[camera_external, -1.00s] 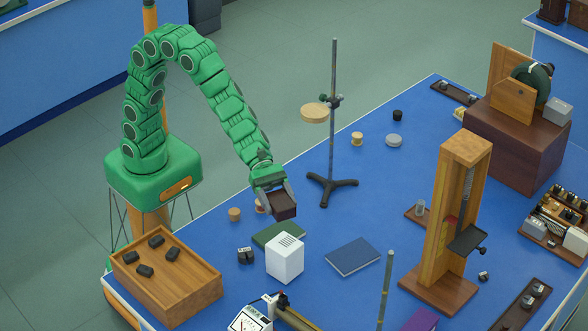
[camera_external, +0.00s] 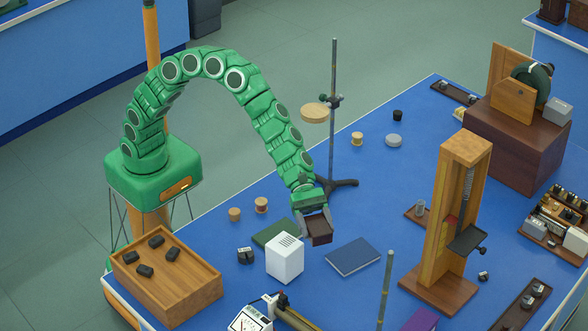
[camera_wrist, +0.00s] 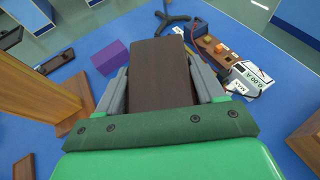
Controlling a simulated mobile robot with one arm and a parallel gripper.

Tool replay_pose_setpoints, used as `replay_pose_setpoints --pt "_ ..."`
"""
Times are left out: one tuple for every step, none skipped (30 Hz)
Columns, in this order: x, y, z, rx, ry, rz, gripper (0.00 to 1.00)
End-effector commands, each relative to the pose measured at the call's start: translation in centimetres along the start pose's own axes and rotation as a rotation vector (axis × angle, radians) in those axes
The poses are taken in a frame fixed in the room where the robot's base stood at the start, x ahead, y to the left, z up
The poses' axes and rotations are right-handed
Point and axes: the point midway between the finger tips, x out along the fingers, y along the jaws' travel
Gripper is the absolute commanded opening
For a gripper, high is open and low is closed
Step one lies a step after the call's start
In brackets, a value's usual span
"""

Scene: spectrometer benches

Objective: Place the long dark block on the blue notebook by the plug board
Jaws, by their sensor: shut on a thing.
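My gripper (camera_external: 316,218) is shut on the long dark block (camera_external: 318,232), a dark brown piece held above the bench. In the wrist view the block (camera_wrist: 160,62) lies lengthwise between my grey fingers (camera_wrist: 160,88). The blue notebook (camera_external: 353,257) lies flat on the blue bench, just below and right of the block in the external view, apart from it. I cannot make out the notebook in the wrist view. I cannot tell for sure which item is the plug board; a board with several small knobs (camera_external: 555,212) stands at the far right.
A white slotted box (camera_external: 285,258) and a green notebook (camera_external: 273,233) are left of the blue notebook. A tall wooden stand (camera_external: 440,225) rises to its right, with a thin rod (camera_external: 385,290) in front. The retort stand (camera_external: 334,110) is behind my gripper.

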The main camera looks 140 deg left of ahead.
Motion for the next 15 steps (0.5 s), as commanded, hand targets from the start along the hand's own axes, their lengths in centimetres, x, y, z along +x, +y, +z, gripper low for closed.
replay_pose_setpoints --pt "0.5 1.0 -1.1 -0.006 0.002 0.004 0.35" --pt "0.6 1.6 -1.7 -0.008 0.003 0.006 0.35" --pt "0.8 2.3 -2.5 -0.009 0.003 0.009 0.35" --pt "0.9 2.9 -3.0 -0.011 0.003 0.013 0.35" --pt "0.9 3.4 -3.5 -0.012 0.002 0.016 0.35" --pt "1.0 4.1 -4.2 -0.012 0.002 0.021 0.35" --pt "1.1 4.7 -4.8 -0.014 0.001 0.025 0.35" --pt "1.2 5.2 -5.3 -0.015 0.001 0.029 0.35" --pt "1.2 5.9 -6.2 -0.018 0.002 0.034 0.35" --pt "1.2 6.4 -6.8 -0.020 0.002 0.038 0.35" --pt "1.3 6.8 -7.4 -0.021 0.003 0.041 0.35" --pt "1.3 7.4 -8.2 -0.023 0.003 0.046 0.35" --pt "1.3 7.8 -8.7 -0.024 0.003 0.049 0.35" --pt "1.3 8.2 -9.3 -0.025 0.003 0.052 0.35" --pt "1.2 8.8 -9.9 -0.027 0.002 0.057 0.35"
